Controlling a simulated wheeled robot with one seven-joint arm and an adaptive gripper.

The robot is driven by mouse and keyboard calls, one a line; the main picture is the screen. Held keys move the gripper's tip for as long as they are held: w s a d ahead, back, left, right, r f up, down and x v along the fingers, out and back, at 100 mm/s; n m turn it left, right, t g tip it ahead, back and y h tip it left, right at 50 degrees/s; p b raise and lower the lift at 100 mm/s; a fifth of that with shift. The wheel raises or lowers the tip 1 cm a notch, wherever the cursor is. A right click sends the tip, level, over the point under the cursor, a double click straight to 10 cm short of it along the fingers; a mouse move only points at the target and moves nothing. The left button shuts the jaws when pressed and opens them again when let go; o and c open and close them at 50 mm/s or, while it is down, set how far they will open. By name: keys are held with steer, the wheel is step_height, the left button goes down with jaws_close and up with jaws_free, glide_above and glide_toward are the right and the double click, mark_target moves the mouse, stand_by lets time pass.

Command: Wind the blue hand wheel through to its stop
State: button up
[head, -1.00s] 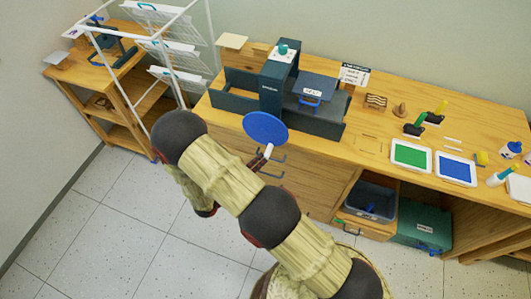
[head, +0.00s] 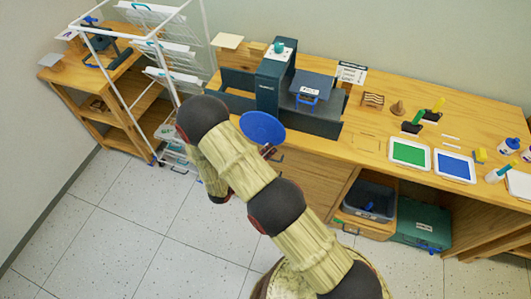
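The blue hand wheel (head: 262,127) is a flat disc at the front of a dark teal press (head: 270,82) on the wooden workbench. It faces me at a tilt. My arm reaches up from the bottom right and bends just left of the wheel. Only a small dark brown piece, apparently part of my gripper (head: 267,152), shows just below the wheel's lower rim. The rest of the gripper is hidden behind my arm. I cannot tell whether it touches the wheel or is open or shut. The wheel's white handle is not visible now.
The workbench (head: 380,125) carries a green tray (head: 410,152), a blue tray (head: 453,166) and bottles to the right. A white wire drying rack (head: 170,62) stands left of the press. A grey bin (head: 368,200) and a teal box (head: 420,225) sit below. The floor at left is clear.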

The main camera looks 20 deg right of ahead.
steer(key=shift+c, duration=1.1)
jaws_close()
